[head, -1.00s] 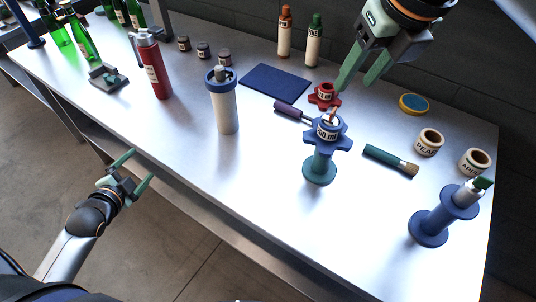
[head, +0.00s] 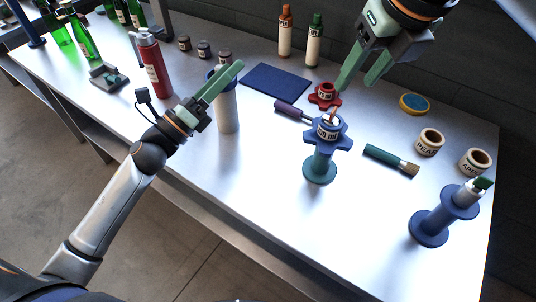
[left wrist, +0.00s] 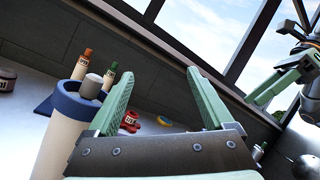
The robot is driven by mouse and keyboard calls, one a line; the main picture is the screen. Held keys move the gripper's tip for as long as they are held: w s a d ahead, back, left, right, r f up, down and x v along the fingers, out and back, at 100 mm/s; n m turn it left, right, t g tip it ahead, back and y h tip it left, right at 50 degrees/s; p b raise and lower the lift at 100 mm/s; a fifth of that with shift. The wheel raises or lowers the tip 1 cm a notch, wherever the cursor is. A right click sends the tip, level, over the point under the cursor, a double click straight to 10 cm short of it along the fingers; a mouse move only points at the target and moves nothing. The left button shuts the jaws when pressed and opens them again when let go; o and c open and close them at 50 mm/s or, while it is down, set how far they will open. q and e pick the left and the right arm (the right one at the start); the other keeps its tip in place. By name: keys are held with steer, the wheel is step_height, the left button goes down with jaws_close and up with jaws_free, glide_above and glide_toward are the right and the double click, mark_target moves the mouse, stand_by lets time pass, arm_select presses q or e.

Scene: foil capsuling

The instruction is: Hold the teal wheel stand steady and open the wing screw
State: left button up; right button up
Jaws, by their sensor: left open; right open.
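The teal wheel stand (head: 320,165) is upright at the table's middle right, with a teal base and a blue lobed wheel (head: 343,136) on top. A labelled piece and a thin red part (head: 333,116) stick up from the wheel; I cannot tell which part is the wing screw. My left gripper (head: 228,78) is open and empty, in front of the white blue-collared cylinder and left of the stand; its spread fingers show in the left wrist view (left wrist: 160,75). My right gripper (head: 354,87) is open and empty above and behind the stand.
A red lobed piece (head: 324,95) lies by the right fingertips. The white cylinder (head: 228,112) is partly hidden by my left gripper. A blue spool stand (head: 430,226), a brush (head: 390,160) and a purple-handled tool (head: 290,110) are around.

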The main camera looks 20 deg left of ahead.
arm_select(q)
steer(key=s+d+f+m+g+h, duration=0.1)
steer(key=s+d+f+m+g, duration=0.1)
steer(key=d+f+m+g, duration=0.1)
steer(key=s+d+f+m+g+h, duration=0.2)
steer(key=d+f+m+g, duration=0.2)
steer(key=f+m, duration=0.2)
steer(key=s+d+f+m+g+h, duration=0.2)
steer(key=s+d+f+m+g, duration=0.1)
steer(key=f+m+g, duration=0.1)
steer(key=shift+d+f+m, duration=0.2)
steer(key=shift+d+m, duration=0.15)
steer(key=shift+m, duration=0.15)
steer(key=shift+w+d+f, duration=0.1)
steer(key=shift+d, duration=0.15)
steer(key=x, duration=1.2)
jaws_close()
